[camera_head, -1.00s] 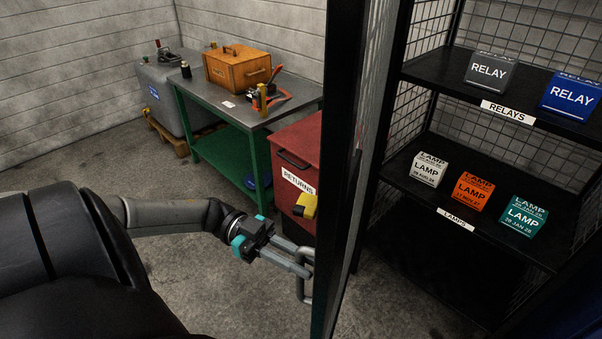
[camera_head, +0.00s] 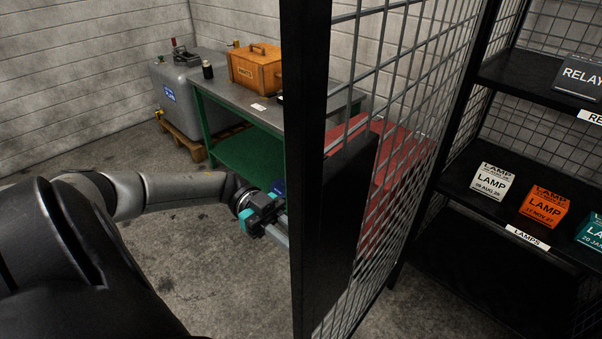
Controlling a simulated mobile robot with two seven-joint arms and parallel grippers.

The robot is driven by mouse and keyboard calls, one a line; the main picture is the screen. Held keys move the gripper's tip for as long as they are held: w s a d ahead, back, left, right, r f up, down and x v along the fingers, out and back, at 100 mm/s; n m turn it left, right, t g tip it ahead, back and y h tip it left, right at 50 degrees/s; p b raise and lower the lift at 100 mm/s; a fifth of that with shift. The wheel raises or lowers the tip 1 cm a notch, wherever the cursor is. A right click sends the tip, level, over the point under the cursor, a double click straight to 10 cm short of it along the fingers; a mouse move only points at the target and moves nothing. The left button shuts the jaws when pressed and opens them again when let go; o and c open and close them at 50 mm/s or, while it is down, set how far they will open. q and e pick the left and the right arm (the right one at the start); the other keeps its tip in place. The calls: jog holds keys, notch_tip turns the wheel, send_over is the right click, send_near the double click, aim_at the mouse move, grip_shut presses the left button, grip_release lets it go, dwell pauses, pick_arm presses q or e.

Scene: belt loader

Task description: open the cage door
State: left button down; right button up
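The cage door stands partly open, its black edge post (camera_head: 305,170) upright in the middle of the view and its wire mesh (camera_head: 400,60) seen at a slant. A dark panel (camera_head: 340,220) is on the door beside the post. My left gripper (camera_head: 281,235) reaches to the door from the left. Its fingertips and the door handle are hidden behind the post. The fingers were at the handle a second ago and the door has moved with them, so the gripper appears shut on it. My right gripper is not in view.
Inside the cage, black shelves (camera_head: 470,175) hold lamp and relay boxes. A red bin (camera_head: 405,150) shows through the mesh. A green bench (camera_head: 235,100) with a wooden box (camera_head: 253,68) and a grey tank (camera_head: 178,95) stand behind. The floor (camera_head: 190,255) by my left arm is bare.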

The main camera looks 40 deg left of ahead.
pick_arm(q)
jog(key=shift+a+f, duration=0.15)
jog(key=shift+a, duration=0.05)
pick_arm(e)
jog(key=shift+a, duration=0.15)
pick_arm(q)
jog(key=c, duration=0.8)
grip_release()
jog(key=shift+a+r, duration=0.1)
jog(key=shift+r, duration=0.1)
